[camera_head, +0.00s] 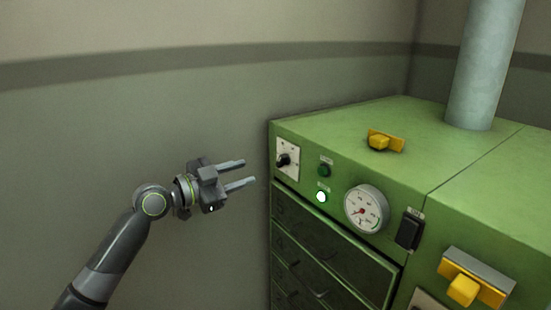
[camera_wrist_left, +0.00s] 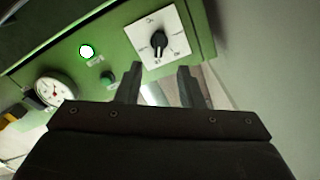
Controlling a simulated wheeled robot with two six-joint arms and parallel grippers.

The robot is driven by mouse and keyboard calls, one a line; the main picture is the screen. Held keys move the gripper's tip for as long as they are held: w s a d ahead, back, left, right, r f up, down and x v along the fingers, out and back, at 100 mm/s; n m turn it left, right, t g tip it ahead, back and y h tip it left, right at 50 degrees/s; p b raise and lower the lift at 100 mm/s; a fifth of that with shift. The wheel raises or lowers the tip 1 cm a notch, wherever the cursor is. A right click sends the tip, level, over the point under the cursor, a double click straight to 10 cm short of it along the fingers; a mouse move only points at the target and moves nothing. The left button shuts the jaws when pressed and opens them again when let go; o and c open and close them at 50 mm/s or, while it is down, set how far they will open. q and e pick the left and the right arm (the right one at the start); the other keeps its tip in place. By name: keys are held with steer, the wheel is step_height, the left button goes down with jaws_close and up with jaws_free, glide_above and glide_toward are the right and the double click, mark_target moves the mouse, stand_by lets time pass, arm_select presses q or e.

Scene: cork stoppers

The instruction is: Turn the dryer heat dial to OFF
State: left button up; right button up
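The heat dial is a black knob (camera_head: 284,160) on a white square plate at the upper left of the green dryer's front. In the left wrist view the knob (camera_wrist_left: 159,42) sits on its plate with small labels around it, too small to read surely. I cannot tell which label it points to. My left gripper (camera_head: 249,172) is open and empty, its two fingers apart, just left of the dial and pointing toward it. In the left wrist view the fingertips (camera_wrist_left: 158,72) are below the knob in the picture, not touching it. My right gripper is not in view.
The green dryer (camera_head: 345,130) has a lit white lamp (camera_head: 321,197), a dark green button (camera_head: 324,170), a round gauge (camera_head: 366,209) and a black switch (camera_head: 409,230). Dark drawers lie below. A yellow item (camera_head: 385,141) and a grey pipe (camera_head: 484,70) are on top. Left of the dryer is free room.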

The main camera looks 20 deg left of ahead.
mark_target(278, 162)
arm_select(q)
steer(key=p+x, duration=0.3)
steer(key=x, duration=0.6)
steer(key=shift+r, duration=0.15)
steer(key=shift+w+d, duration=0.4)
steer(key=shift+w, duration=0.05)
steer(key=shift+c, duration=0.4)
steer(key=c, duration=0.6)
